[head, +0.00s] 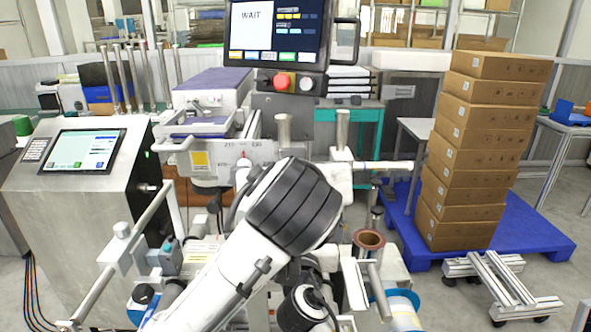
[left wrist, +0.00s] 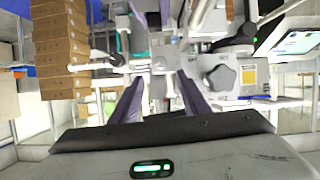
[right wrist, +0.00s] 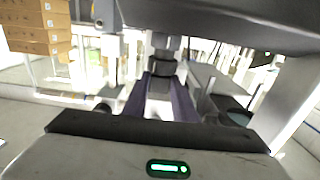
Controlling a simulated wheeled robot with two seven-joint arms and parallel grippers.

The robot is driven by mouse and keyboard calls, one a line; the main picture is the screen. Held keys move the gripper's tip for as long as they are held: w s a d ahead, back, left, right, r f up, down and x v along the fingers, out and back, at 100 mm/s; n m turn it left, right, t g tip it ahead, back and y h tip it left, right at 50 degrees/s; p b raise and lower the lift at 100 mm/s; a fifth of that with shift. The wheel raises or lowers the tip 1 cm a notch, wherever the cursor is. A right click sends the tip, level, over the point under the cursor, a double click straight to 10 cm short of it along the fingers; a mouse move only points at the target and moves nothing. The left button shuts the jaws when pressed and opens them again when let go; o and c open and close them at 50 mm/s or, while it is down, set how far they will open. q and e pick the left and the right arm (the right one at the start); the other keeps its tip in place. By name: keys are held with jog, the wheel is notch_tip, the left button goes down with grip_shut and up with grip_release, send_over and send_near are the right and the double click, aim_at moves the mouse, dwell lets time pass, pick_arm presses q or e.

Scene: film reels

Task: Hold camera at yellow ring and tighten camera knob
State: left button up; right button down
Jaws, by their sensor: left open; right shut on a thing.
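In the right wrist view my right gripper (right wrist: 160,88) is shut on a dark cylindrical camera (right wrist: 162,68), which stands upright between its two purple fingers. I cannot make out a yellow ring on it. In the left wrist view my left gripper (left wrist: 162,88) is open and empty, with its purple fingers spread apart. A dark lobed knob (left wrist: 221,78) shows just right of its right finger, apart from it. In the head view one of my arms crosses the middle and hides both grippers, the camera and the knob.
A machine panel carries a yellow label (head: 200,159). A monitor (head: 278,30) stands above, and a touchscreen console (head: 84,150) is at left. A brown reel core (head: 368,240) is at lower right. Stacked cartons (head: 480,150) stand on a blue pallet (head: 535,240). Metal rods and rollers crowd the work area.

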pick_arm(q)
jog(key=x, duration=1)
jog(key=shift+w+f, duration=0.2)
jog(key=shift+w, duration=0.1)
jog(key=c, duration=1.1)
jog(key=shift+o, duration=0.2)
jog(key=shift+d, duration=0.1)
jog(key=shift+d+f+m+y, duration=0.1)
jog(key=shift+m+y, duration=0.55)
jog(key=shift+m, duration=0.4)
jog(key=shift+d+m+y, duration=0.15)
jog(key=shift+m+y, duration=0.5)
jog(key=shift+m, duration=0.4)
